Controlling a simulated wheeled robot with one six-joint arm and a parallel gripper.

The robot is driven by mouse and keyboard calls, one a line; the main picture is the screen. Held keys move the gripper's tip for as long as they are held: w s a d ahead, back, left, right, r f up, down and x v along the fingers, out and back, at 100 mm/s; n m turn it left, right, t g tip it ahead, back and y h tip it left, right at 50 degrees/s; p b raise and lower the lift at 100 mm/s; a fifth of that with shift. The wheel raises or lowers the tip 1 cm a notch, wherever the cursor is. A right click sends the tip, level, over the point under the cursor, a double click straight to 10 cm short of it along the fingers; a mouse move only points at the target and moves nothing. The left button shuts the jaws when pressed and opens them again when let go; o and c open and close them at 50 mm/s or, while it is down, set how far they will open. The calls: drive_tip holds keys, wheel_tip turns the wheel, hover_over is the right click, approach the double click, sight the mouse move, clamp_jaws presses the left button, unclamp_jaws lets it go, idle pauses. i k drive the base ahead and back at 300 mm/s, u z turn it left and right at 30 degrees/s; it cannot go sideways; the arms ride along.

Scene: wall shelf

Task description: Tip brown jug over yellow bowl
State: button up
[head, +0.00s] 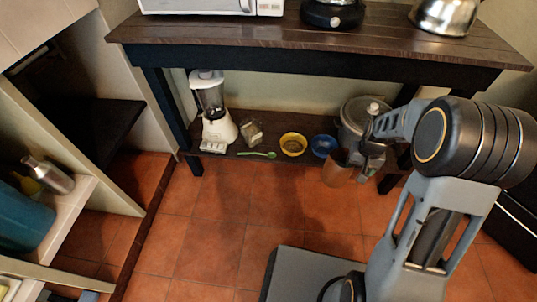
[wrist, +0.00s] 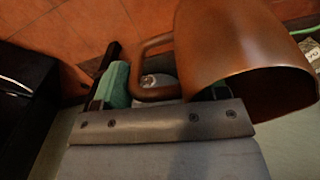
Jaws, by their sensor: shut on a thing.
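The brown jug (head: 337,170) is in front of the lower shelf in the head view, to the right of and nearer than the yellow bowl (head: 293,144). My gripper (head: 364,166) is shut on the jug, at its right side. In the wrist view the jug (wrist: 225,50) fills the upper right, with its open mouth toward the lower right. Its handle lies between the teal-padded fingers of my gripper (wrist: 160,90). Whether the jug is slightly tilted is hard to tell. The yellow bowl stands upright on the lower shelf and does not show in the wrist view.
A blue bowl (head: 323,146) stands right of the yellow one, near the jug. A steel pot (head: 352,117) is behind my gripper. A green spoon (head: 258,154), a packet (head: 251,132) and a blender (head: 216,122) are to the left. The tabletop (head: 300,40) overhangs the shelf.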

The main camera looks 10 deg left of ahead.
sight(291, 143)
drive_tip(key=u, duration=0.6)
drive_tip(key=k, duration=0.85)
drive_tip(key=u, duration=1.55)
drive_tip(key=i, duration=0.85)
drive_tip(key=z, duration=0.65)
drive_tip(key=i, duration=0.55)
drive_tip(key=z, duration=0.9)
drive_tip(key=i, duration=0.7)
drive_tip(key=z, duration=0.05)
